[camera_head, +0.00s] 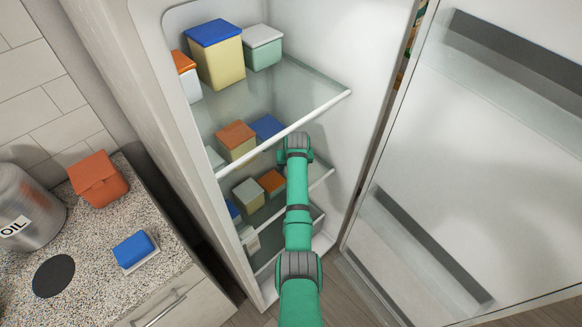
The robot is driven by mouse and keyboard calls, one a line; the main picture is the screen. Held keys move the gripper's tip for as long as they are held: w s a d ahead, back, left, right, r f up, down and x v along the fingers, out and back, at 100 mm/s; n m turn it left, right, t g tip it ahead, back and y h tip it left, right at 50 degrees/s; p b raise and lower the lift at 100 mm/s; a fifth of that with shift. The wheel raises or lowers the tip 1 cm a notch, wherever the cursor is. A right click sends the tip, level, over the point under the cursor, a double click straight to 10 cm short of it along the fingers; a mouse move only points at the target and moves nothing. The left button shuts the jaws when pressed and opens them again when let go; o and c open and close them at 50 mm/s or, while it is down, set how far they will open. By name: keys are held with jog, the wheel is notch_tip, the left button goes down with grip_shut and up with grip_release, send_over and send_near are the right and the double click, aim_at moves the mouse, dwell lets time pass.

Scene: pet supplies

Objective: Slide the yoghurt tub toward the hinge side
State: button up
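The fridge stands open with its door (480,150) swung out to the right, so the hinge side is on the right. No tub carries a readable yoghurt label, so I cannot tell which is the yoghurt tub. On the middle shelf (290,131) stand a cream tub with an orange lid (236,141) and a blue-lidded tub (267,127), partly hidden. My green arm reaches into the fridge, its visible end just right of the blue-lidded tub in the picture. My fingers are hidden beyond the wrist, so contact cannot be seen.
The top shelf (315,100) holds a tall yellow blue-lidded tub (218,62), a mint tub (263,50) and an orange-lidded one (187,80). Lower shelves hold several more tubs. The counter (90,240) at left bears an oil canister (25,205) and two boxes.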

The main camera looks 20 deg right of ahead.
jog(key=shift+w+d, duration=0.15)
jog(key=shift+d, duration=0.15)
jog(key=shift+a, duration=0.1)
jog(key=o, duration=1.4)
jog(key=shift+c, duration=0.2)
jog(key=shift+r, duration=0.1)
jog(key=v, duration=0.6)
jog(key=shift+a, duration=0.1)
jog(key=shift+s+r, duration=0.25)
jog(key=shift+r, duration=0.25)
jog(key=shift+a, duration=0.1)
